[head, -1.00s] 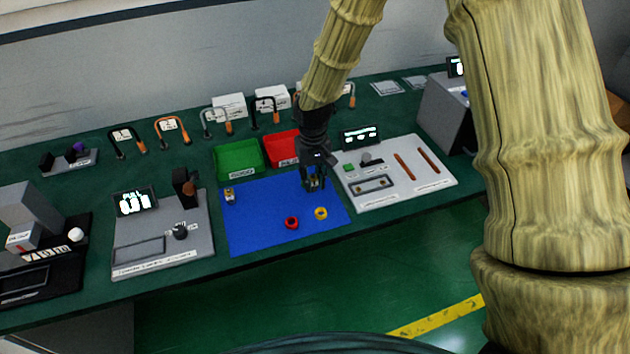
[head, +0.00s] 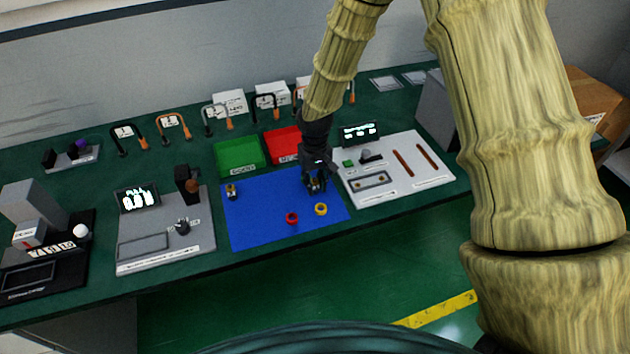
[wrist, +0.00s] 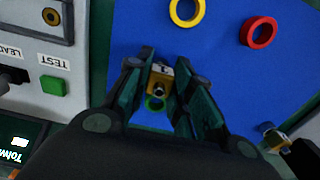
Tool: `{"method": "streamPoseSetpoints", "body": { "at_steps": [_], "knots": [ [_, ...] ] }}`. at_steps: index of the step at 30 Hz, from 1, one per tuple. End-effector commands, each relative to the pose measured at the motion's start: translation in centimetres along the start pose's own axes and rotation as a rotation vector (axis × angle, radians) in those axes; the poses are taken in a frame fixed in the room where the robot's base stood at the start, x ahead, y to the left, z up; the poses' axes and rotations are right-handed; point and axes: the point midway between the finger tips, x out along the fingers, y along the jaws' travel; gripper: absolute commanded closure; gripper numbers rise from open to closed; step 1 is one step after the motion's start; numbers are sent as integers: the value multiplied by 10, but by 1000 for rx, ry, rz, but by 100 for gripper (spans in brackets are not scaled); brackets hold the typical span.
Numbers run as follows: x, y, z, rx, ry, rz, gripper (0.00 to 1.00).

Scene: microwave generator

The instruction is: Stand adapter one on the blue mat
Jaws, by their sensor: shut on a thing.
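My gripper (head: 314,190) is over the right part of the blue mat (head: 255,230). In the wrist view its fingers (wrist: 160,98) are closed around a small brass-coloured adapter (wrist: 162,71) with a dark "1" on its top face, so this is adapter one. A metal stub and a green ring show at its near end. I cannot tell whether its lower end touches the mat. A second, similar adapter (head: 231,192) stands on the mat's left side; it also shows at the lower right of the wrist view (wrist: 272,136).
A yellow ring (head: 321,209) and a red ring (head: 292,218) lie on the mat. Green (head: 240,155) and red (head: 282,147) bins stand behind it. Grey panels flank it, one left (head: 150,250) and one right (head: 425,180). The mat's middle and front left are clear.

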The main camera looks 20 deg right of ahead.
Motion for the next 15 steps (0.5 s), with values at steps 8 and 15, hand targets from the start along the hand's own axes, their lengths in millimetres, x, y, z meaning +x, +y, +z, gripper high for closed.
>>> {"method": "streamPoseSetpoints", "body": {
  "at_steps": [8,15],
  "knots": [
    [1,0,0,0,0,0,56],
    [-1,0,0,0,0,0,56]
  ]
}}
